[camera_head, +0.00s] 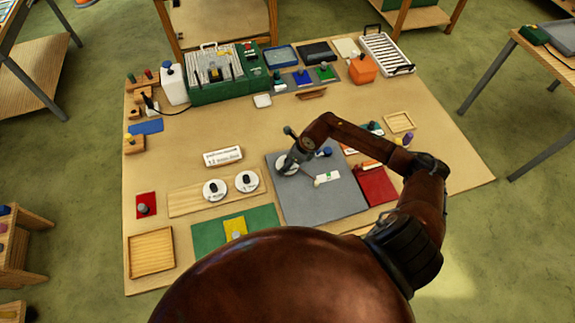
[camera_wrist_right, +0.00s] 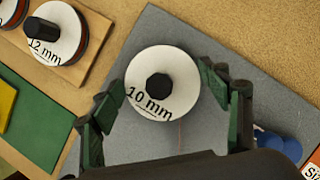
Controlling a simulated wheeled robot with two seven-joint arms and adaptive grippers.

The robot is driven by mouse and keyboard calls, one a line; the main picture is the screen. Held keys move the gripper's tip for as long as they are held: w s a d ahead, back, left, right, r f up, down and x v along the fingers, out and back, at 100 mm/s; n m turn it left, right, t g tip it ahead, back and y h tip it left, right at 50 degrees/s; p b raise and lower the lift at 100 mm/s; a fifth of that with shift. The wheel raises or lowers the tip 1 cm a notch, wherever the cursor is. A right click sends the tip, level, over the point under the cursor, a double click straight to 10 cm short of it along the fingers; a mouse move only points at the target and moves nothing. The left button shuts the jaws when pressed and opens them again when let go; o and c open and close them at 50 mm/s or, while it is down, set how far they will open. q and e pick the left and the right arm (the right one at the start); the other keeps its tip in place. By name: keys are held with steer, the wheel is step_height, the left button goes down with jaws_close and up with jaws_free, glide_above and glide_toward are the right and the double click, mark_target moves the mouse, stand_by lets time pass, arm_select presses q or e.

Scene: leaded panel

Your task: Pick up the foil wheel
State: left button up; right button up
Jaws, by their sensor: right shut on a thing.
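A foil wheel (camera_wrist_right: 148,62) with a white face, a dark hub and the label "10 mm" sits between the fingers of my right gripper (camera_wrist_right: 162,100). The gripper is shut on it. In the head view this wheel (camera_head: 283,168) shows partly behind my right gripper (camera_head: 290,156), over the grey mat (camera_head: 315,205). I cannot tell whether the wheel touches the mat. Another wheel, labelled "12 mm" (camera_wrist_right: 55,33), stands on a wooden board (camera_head: 192,203) to the left; the head view shows two wheels there (camera_head: 247,182). My left gripper is not in view.
A green mat (camera_head: 208,236) with a yellow piece and an empty wooden tray (camera_head: 151,253) lie at the front left. A red mat (camera_head: 375,187) is right of the grey mat. A white sign (camera_head: 223,156) stands behind the board. The table's middle left is mostly clear.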

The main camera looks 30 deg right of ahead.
steer(key=c, duration=0.3)
steer(key=shift+r, duration=0.15)
steer(key=shift+c, duration=0.2)
steer(key=shift+r, duration=0.2)
step_height(320, 180, up, 2)
steer(key=shift+w+r+b, duration=0.1)
steer(key=shift+b, duration=0.75)
steer(key=s+d+r+b, duration=0.2)
steer(key=s+d+r, duration=0.1)
steer(key=s+r, duration=0.7)
steer(key=shift+s+d+b, duration=0.25)
steer(key=shift+s+b, duration=0.15)
steer(key=shift+s, duration=1.45)
